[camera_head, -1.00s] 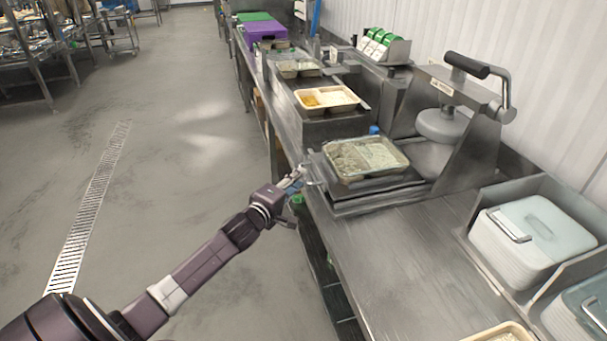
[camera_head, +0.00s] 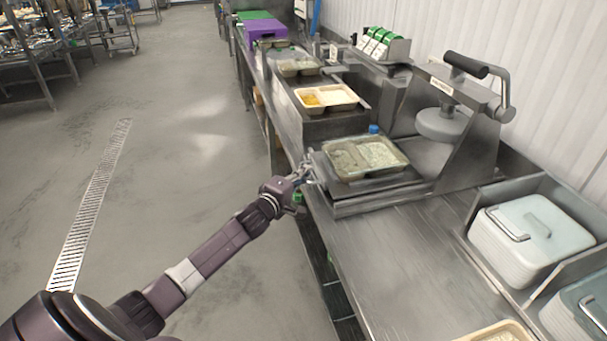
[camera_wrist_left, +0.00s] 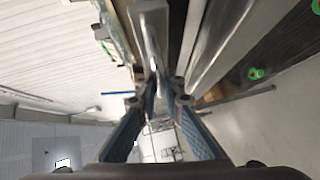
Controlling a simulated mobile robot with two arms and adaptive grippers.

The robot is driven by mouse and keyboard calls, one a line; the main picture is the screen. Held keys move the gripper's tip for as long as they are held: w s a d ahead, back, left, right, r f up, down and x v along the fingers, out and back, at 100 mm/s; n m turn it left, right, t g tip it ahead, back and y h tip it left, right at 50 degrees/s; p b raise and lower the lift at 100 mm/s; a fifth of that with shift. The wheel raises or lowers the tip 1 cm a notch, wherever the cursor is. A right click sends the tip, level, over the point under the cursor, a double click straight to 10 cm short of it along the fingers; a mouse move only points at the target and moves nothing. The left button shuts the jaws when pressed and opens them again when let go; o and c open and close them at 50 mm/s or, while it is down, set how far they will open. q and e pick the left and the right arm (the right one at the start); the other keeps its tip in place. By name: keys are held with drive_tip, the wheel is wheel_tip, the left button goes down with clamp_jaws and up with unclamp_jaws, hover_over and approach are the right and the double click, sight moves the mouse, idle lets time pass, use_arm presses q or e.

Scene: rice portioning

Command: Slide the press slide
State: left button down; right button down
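The press slide (camera_head: 388,186) is a flat metal plate at the front of the steel press (camera_head: 471,140). A tray filled with pale food (camera_head: 365,157) sits on the slide, in front of the round press head (camera_head: 441,125). The slide's metal handle (camera_head: 318,176) is on its left side, over the counter edge. My left gripper (camera_head: 303,174) is at this handle. In the left wrist view, the handle bar (camera_wrist_left: 152,48) runs up from between the blue fingers (camera_wrist_left: 157,100), which stand apart. Contact with the handle is unclear. My right gripper is out of view.
A two-part tray (camera_head: 327,97) stands farther back on the counter (camera_head: 415,250). Another tray (camera_head: 497,332) shows at the bottom edge.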

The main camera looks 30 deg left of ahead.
sight(330, 172)
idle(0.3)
use_arm(q)
drive_tip(key=w+d+b, duration=0.1)
drive_tip(key=w+d, duration=0.2)
drive_tip(key=w+d+b, duration=0.1)
drive_tip(key=w+d, duration=0.2)
drive_tip(key=w, duration=0.1)
drive_tip(key=shift+f, duration=0.1)
drive_tip(key=c, duration=2.1)
unclamp_jaws()
drive_tip(key=shift+s, duration=0.1)
drive_tip(key=s, duration=0.4)
drive_tip(key=s+r, duration=0.1)
drive_tip(key=s, duration=0.3)
drive_tip(key=s+d, duration=0.1)
drive_tip(key=s, duration=0.2)
drive_tip(key=shift+s+r, duration=0.4)
